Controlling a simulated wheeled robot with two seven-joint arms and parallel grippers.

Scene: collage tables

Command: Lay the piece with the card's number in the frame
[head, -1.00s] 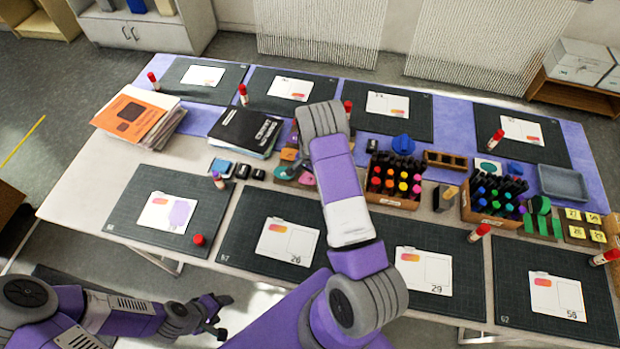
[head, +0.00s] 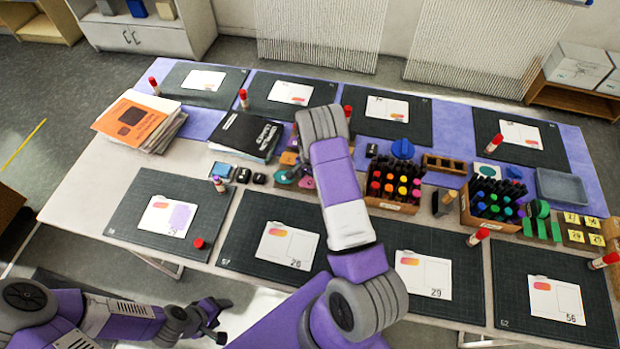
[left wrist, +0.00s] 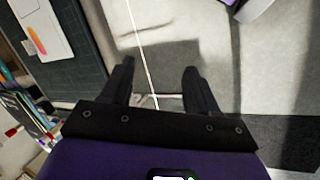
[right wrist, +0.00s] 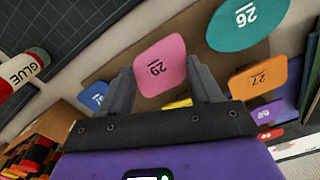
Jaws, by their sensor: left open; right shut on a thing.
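A pink piece marked 29 (right wrist: 160,66) is between the fingers of my right gripper (right wrist: 158,80), which is shut on it. A teal piece marked 26 (right wrist: 247,22) and an orange piece marked 27 (right wrist: 265,78) lie beside it on a brown board. Other cards include one marked 26 (head: 287,246) and one marked 56 (head: 556,300). My left gripper (head: 218,320) is open and empty off the table's front edge.
Boxes of markers (head: 393,184) stand right of my right arm. A black book (head: 246,136) lies left of it. Glue sticks stand by the mats, including one (head: 478,236) near the card numbered 29. A far-left front card (head: 167,216) bears a purple piece.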

